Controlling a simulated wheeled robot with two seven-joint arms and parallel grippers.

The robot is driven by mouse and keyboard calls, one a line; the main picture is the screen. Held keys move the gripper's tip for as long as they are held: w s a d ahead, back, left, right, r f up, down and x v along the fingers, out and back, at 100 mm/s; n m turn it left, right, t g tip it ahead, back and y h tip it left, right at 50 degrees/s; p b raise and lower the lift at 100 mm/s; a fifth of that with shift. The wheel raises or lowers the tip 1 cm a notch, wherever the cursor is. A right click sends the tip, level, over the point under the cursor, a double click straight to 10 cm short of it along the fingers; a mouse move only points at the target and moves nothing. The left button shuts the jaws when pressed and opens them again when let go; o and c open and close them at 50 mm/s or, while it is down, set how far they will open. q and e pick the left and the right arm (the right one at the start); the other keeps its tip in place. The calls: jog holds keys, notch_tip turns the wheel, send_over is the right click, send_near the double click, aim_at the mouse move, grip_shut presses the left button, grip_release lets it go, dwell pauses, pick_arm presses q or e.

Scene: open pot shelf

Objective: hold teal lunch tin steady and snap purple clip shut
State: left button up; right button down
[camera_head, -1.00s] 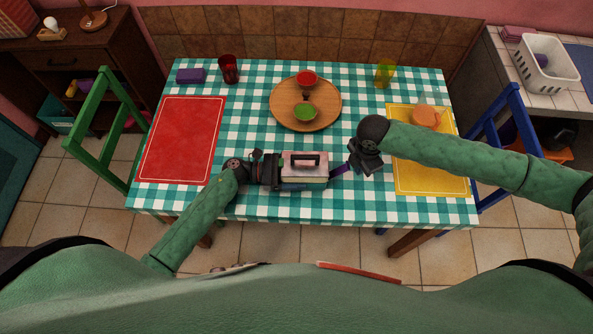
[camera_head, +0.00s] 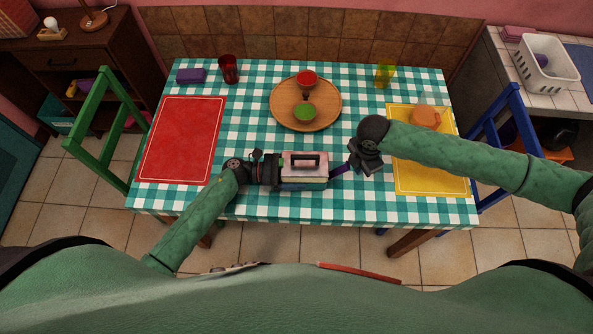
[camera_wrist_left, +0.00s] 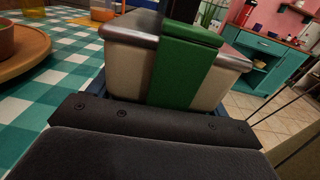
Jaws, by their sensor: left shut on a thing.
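The lunch tin (camera_head: 303,172) stands near the table's front edge, with a pale body, a shiny lid and a dark handle on top. My left gripper (camera_head: 277,172) is shut on its left end. In the left wrist view the tin (camera_wrist_left: 130,67) looks cream and silver, with a green band or clip (camera_wrist_left: 185,70) down the near end.
A blue piece (camera_head: 297,187) shows under the tin's front edge. A wooden tray (camera_head: 280,112) with red and green bowls lies behind. A red mat (camera_head: 182,140) is left; a yellow mat (camera_head: 430,179) lies right, under my right arm. Cups and a purple block (camera_head: 190,76) stand farther back.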

jog(key=shift+a, duration=0.15)
jog(key=shift+s+a, duration=0.15)
jog(key=shift+a, duration=2.6)
jog(key=shift+d, duration=0.2)
jog(key=shift+d, duration=1.6)
notch_tip(320, 180, up, 9)
